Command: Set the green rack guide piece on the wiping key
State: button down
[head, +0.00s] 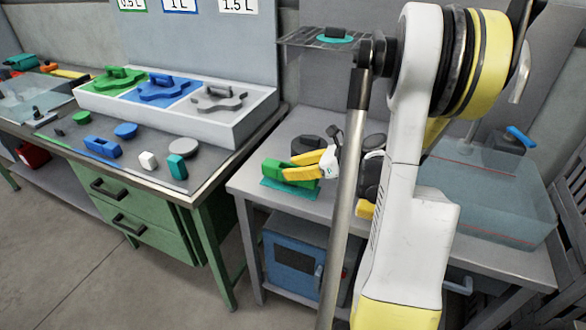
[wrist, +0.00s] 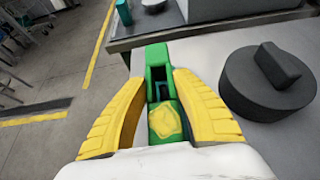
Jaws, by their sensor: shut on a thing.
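The green rack guide piece (head: 290,171) is a slotted green block between the yellow fingers of my gripper (head: 322,164). In the wrist view, the piece (wrist: 157,54) points away from me, with one finger on each side of my gripper (wrist: 163,85). My gripper is shut on it, over the left front of the grey table. A flat teal piece (head: 270,186) shows below the green piece; whether they touch is unclear. I cannot pick out the wiping key for certain.
A dark round body with a bar handle (wrist: 265,83) stands close right of my gripper. A clear tank (head: 490,205) fills the table's right. The left bench holds a white tray (head: 215,130) with green, blue and grey pieces, and several small blocks and discs before it.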

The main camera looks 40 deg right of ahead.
jog(key=shift+f, duration=0.3)
jog(key=c, duration=1.1)
grip_release()
jog(key=shift+o, duration=0.2)
jog(key=shift+r, duration=0.2)
